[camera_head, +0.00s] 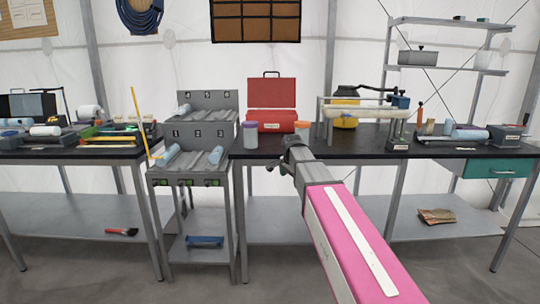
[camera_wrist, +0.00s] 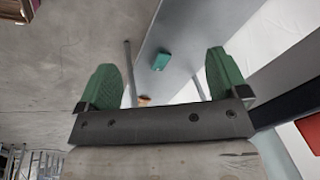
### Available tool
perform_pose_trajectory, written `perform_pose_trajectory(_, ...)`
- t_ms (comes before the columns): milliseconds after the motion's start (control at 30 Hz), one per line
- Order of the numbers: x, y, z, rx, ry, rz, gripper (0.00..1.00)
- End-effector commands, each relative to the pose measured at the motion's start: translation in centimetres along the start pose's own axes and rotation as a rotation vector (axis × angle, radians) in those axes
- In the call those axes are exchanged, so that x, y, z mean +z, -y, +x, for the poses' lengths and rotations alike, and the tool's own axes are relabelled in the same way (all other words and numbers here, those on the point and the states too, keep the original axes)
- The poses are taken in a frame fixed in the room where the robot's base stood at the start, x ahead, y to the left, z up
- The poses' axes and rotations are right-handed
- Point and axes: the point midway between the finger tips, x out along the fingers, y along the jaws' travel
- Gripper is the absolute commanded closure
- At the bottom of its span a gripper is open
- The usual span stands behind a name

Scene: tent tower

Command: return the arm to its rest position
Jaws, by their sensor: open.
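My gripper (camera_wrist: 163,82) is open in the wrist view, with its two green fingers wide apart and nothing held between them. In the head view my pink arm reaches forward from the lower right, and my gripper (camera_head: 281,167) is at its far end, in front of the black workbench (camera_head: 345,150). The fingers are small and partly hidden by the wrist there. The gripper appears apart from the things on the bench.
A grey stepped rack (camera_head: 188,178) stands left of the gripper. A purple-lidded jar (camera_head: 250,135), an open red toolbox (camera_head: 272,105) and an orange-lidded jar (camera_head: 302,128) stand behind it. A lower shelf (camera_head: 285,230) runs beneath. Floor in front is clear.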

Motion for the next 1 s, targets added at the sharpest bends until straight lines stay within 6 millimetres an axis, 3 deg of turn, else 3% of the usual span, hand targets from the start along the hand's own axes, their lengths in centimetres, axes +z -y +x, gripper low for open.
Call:
perform_pose_trajectory(33, 0.7, -2.8, 1.9, 0.016, 0.011, -0.056, 0.08)
perform_pose_trajectory(200, 2.3, -9.4, 6.9, 0.055, 0.047, -0.263, 0.08)
perform_pose_trajectory(400, 4.7, -17.3, 11.7, 0.089, 0.104, -0.504, 0.08)
perform_pose_trajectory(600, 7.5, -25.0, 15.1, 0.105, 0.170, -0.735, 0.08)
perform_pose_trajectory(800, 9.5, -30.1, 16.9, 0.106, 0.219, -0.903, 0.08)
perform_pose_trajectory(1000, 10.1, -31.6, 17.4, 0.102, 0.235, -0.962, 0.08)
